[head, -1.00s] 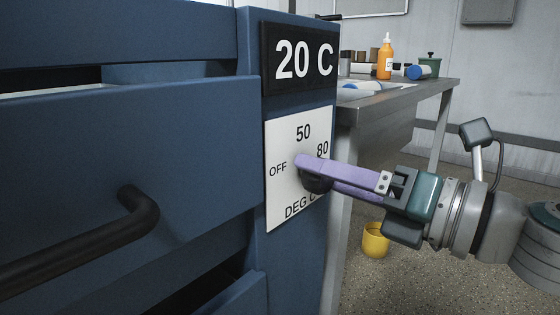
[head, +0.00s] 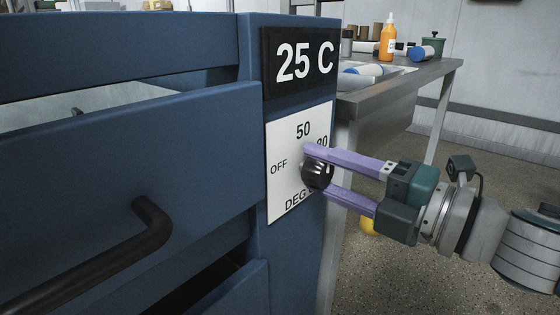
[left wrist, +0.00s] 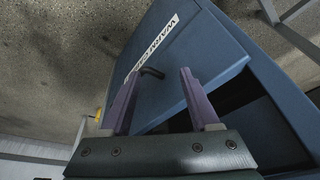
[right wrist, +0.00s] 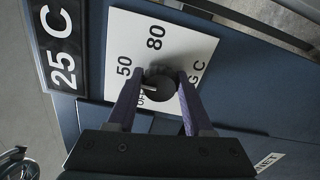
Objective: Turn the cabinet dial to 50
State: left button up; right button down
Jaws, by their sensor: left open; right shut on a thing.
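The black dial knob (head: 317,172) sits on a white scale plate (head: 284,190) marked OFF, 50, 80 and DEG on the blue cabinet (head: 110,150). The display (head: 299,62) above it reads 25 C. My right gripper (head: 312,168) has its purple fingers on either side of the knob and is shut on it.
A drawer with a black handle (head: 150,225) stands out at the left of the plate. A yellow container (head: 367,226) is on the floor, partly hidden.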

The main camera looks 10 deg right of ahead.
dwell(0.5)
jog(key=shift+c, duration=1.5)
grip_release()
jog(key=p+v, duration=0.1)
jog(key=v, duration=0.9)
